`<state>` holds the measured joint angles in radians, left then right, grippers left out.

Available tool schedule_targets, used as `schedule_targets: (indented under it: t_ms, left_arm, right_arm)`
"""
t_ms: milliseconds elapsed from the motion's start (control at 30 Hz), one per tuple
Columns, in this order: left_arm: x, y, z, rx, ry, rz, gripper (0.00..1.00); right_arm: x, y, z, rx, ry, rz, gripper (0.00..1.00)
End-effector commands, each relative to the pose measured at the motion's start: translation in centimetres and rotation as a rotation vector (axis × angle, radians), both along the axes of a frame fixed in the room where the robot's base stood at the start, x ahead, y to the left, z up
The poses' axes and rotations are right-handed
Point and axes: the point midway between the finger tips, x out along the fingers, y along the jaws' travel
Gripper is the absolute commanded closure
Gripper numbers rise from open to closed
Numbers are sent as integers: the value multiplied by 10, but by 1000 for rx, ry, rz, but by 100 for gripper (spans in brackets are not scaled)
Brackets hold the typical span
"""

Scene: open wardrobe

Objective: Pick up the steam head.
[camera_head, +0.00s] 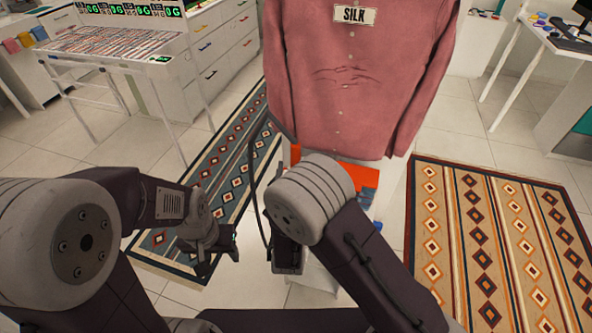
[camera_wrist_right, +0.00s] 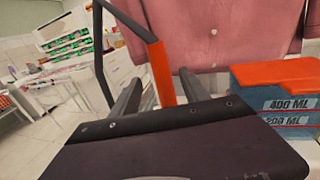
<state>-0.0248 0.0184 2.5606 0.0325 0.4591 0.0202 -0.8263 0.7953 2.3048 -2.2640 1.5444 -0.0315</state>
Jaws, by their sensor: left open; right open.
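In the right wrist view an upright orange strip (camera_wrist_right: 162,76) shows between and beyond the two fingers of my right gripper (camera_wrist_right: 160,84). A thin dark bent bar (camera_wrist_right: 102,60) rises beside it on the left. I cannot tell whether either is the steam head. My right gripper is open; contact with the strip cannot be told. In the head view its fingers are hidden by my arm. My left gripper (camera_head: 222,250) is open and empty, low and left of my right arm. The dark bar (camera_head: 254,190) also shows in the head view.
A pink shirt (camera_head: 352,110) with a SILK label (camera_head: 354,15) hangs ahead. An orange-topped blue tank (camera_wrist_right: 288,98) marked 400 ML stands on the right. A white table (camera_head: 105,45), drawers (camera_head: 215,50) and patterned rugs (camera_head: 500,240) lie around. Floor between the rugs is partly clear.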

Motion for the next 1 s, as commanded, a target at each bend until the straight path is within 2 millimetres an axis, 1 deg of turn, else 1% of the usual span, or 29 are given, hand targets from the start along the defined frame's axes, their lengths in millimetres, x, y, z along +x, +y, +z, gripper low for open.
schedule_targets:
  t_ms: [33,100,333,500,600,700,833,867,900,967,1000]
  left_arm:
    - [0,0,3,0,0,0,47]
    - [0,0,4,0,0,0,47]
    - [0,0,6,0,0,0,47]
    - [0,0,12,0,-1,0,47]
    - [0,0,13,0,0,0,47]
    - [0,0,13,0,0,0,47]
    - [0,0,12,0,0,0,47]
    - [0,0,12,0,0,0,47]
    - [0,0,12,0,0,0,47]
    - [0,0,12,0,0,0,47]
    - [0,0,12,0,0,0,47]
  right_arm:
    - [9,-3,2,1,-1,-6,46]
    - [19,-3,1,1,0,-6,46]
    - [32,-4,1,0,0,-4,46]
    - [63,-7,0,0,-1,-5,46]
    - [76,-7,-1,1,-1,-4,46]
    - [79,-7,-1,0,-1,-2,46]
    - [79,-7,-2,0,0,-1,46]
    - [79,-7,-2,-1,0,-1,49]
    - [79,-7,-2,0,0,-1,60]
    - [79,-7,-2,0,0,-2,77]
    - [79,-7,-2,0,0,-2,88]
